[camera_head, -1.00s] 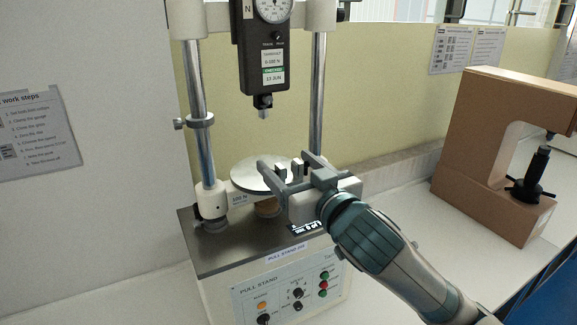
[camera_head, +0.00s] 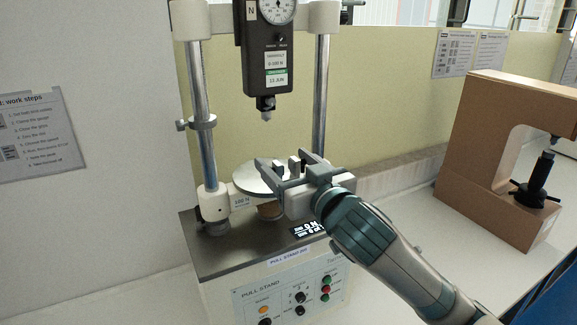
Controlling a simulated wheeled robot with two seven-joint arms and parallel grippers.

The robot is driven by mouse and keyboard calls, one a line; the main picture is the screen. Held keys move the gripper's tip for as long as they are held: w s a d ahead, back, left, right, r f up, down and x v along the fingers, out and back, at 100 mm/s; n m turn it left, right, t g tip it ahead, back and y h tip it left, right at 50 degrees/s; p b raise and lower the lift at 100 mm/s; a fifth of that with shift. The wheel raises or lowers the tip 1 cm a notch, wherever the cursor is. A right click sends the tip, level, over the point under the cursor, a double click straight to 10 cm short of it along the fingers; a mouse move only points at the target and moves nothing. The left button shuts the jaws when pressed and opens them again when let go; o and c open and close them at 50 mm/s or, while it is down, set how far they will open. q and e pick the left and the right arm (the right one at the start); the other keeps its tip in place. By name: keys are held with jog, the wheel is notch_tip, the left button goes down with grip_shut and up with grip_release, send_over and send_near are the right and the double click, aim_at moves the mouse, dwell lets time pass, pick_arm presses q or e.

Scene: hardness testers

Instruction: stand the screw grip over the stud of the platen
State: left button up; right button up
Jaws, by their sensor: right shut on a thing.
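The platen (camera_head: 251,180) is a pale round disc on the pull stand, below the hanging gauge. My right gripper (camera_head: 287,170) reaches in from the right, with its fingers over the right part of the disc. It is shut on a small grey piece, likely the screw grip (camera_head: 294,166), mostly hidden between the fingers. I cannot tell its tilt or whether it touches the platen. The stud cannot be made out; the gripper covers part of the disc. My left gripper is not in view.
The force gauge (camera_head: 264,55) hangs above the platen, its tip a short way over the gripper. Two steel columns (camera_head: 202,100) flank the platen. The stand's control panel (camera_head: 290,298) is in front. A brown C-shaped tester (camera_head: 478,150) stands at right, with clear bench between.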

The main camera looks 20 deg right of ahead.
jog(key=shift+w+a+b, duration=0.3)
jog(key=shift+w+b, duration=0.15)
jog(key=shift+w, duration=1.1)
jog(key=shift+w+a+b, duration=0.3)
jog(key=shift+w+b, duration=0.2)
jog(key=shift+w, duration=1.1)
jog(key=shift+w+a+b, duration=0.3)
jog(key=shift+w+b, duration=0.15)
jog(key=shift+w, duration=1.1)
jog(key=shift+f, duration=0.35)
jog(key=shift+f, duration=0.15)
jog(key=shift+s+p, duration=0.1)
jog(key=shift+p, duration=0.25)
jog(key=o, duration=1.3)
jog(key=shift+o, duration=0.2)
jog(key=shift+f, duration=0.1)
